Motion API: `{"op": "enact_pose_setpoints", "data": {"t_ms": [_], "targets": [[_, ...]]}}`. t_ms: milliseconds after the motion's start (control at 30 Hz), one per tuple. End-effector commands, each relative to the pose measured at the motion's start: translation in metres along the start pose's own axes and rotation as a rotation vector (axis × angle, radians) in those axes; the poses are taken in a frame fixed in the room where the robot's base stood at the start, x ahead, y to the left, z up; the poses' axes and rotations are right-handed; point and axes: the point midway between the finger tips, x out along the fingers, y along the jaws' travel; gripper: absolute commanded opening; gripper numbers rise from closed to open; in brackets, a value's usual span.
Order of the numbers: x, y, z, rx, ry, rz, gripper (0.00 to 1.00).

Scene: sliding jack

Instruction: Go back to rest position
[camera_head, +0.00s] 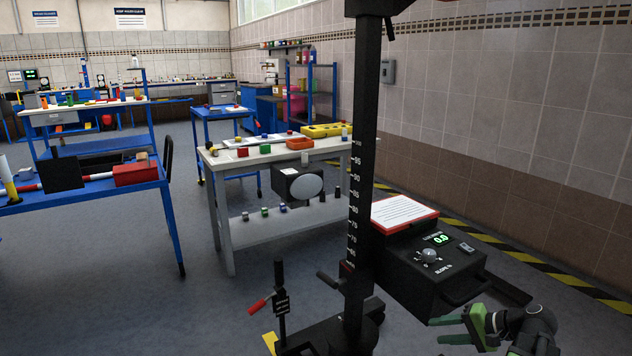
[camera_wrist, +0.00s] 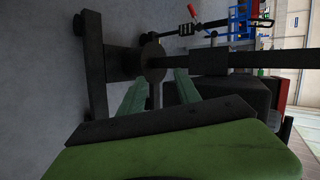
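The sliding jack stands in front of me, with a tall black column (camera_head: 362,150) that has a white number scale. A black control box (camera_head: 430,268) with a knob and a green display sits right of the column. A lever with a red handle (camera_head: 258,306) stands left of the base; the red handle also shows in the wrist view (camera_wrist: 192,11). My gripper (camera_head: 436,330) is at the lower right, in front of the box. Its green fingers are apart with nothing seen between them; they also show in the wrist view (camera_wrist: 158,85). It appears clear of the jack.
A blue table (camera_head: 110,188) with a red box (camera_head: 136,173) is at the left. A tiled wall with yellow-black floor tape (camera_head: 530,260) runs along the right. Grey floor is free between.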

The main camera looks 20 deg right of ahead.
Motion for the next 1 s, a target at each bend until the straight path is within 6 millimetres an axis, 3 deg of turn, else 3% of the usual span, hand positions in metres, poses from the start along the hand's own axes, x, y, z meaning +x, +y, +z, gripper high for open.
{"op": "enact_pose_setpoints", "data": {"t_ms": [33, 200, 300, 433, 800, 1000], "targets": [[0.034, -0.009, 0.019, -0.044, -0.061, 0.066, 0.4], [0.118, -0.031, 0.076, -0.206, -0.22, 0.297, 0.4], [0.162, -0.042, 0.117, -0.336, -0.304, 0.444, 0.4], [0.2, -0.054, 0.163, -0.501, -0.376, 0.606, 0.4], [0.251, -0.084, 0.251, -0.888, -0.442, 0.889, 0.4], [0.21, -0.139, 0.248, -0.88, -0.438, 0.891, 0.4]]}}
